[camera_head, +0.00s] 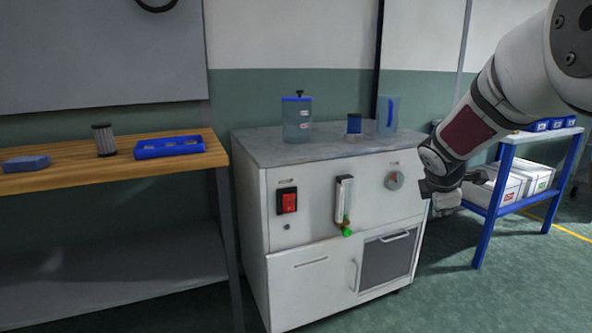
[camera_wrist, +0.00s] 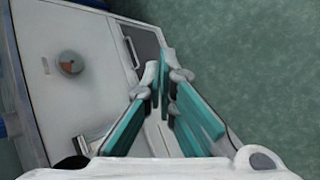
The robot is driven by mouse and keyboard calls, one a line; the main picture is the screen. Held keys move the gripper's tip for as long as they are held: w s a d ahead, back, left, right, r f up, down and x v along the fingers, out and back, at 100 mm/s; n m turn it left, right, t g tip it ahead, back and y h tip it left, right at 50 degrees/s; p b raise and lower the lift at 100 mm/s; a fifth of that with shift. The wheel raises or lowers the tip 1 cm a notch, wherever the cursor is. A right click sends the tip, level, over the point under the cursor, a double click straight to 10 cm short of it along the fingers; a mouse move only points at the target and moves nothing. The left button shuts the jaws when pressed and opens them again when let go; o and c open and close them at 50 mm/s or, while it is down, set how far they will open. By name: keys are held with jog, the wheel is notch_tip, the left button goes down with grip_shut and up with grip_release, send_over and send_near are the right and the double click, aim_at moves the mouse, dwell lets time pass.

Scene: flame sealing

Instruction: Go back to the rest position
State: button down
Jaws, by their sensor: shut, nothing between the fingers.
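My gripper (camera_wrist: 164,82) is shut and empty in the wrist view, its teal-padded fingers meeting at the tips. In the head view my arm comes in from the upper right, and the gripper (camera_head: 440,188) hangs at the right front of the white cabinet, near its round dial (camera_head: 394,180). The dial also shows in the wrist view (camera_wrist: 70,63). I cannot tell whether the gripper touches the cabinet (camera_head: 310,283).
A wooden table (camera_head: 75,181) is at left, a blue-framed shelf (camera_head: 490,225) at right. Open green floor lies between cabinet and shelf.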

jog(key=s+a+r+m+g+y, duration=0.1)
jog(key=s+a+r+m, duration=0.15)
jog(key=s, duration=0.45)
jog(key=s+a+r+m+g, duration=0.1)
jog(key=s+m, duration=0.2)
jog(key=s, duration=0.4)
jog(key=s+a+r+m+g+y, duration=0.1)
jog(key=s+a+m, duration=0.15)
jog(key=s, duration=0.45)
jog(key=s+a+f+m+g+y, duration=0.1)
jog(key=s+a+m, duration=0.2)
jog(key=s, duration=0.6)
jog(key=s+a+f+m+g+y, duration=0.1)
jog(key=s+a+m, duration=0.25)
jog(key=s, duration=0.55)
jog(key=s+a+f+m+g+y, duration=0.15)
jog(key=s+a, duration=0.25)
jog(key=s, duration=0.5)
notch_tip(320, 180, up, 35)
jog(key=d+t+p, duration=0.1)
jog(key=t+p, duration=0.3)
jog(key=p, duration=2.9)
jog(key=shift+w+f, duration=0.15)
jog(key=shift+w, duration=0.1)
jog(key=shift+h, duration=0.25)
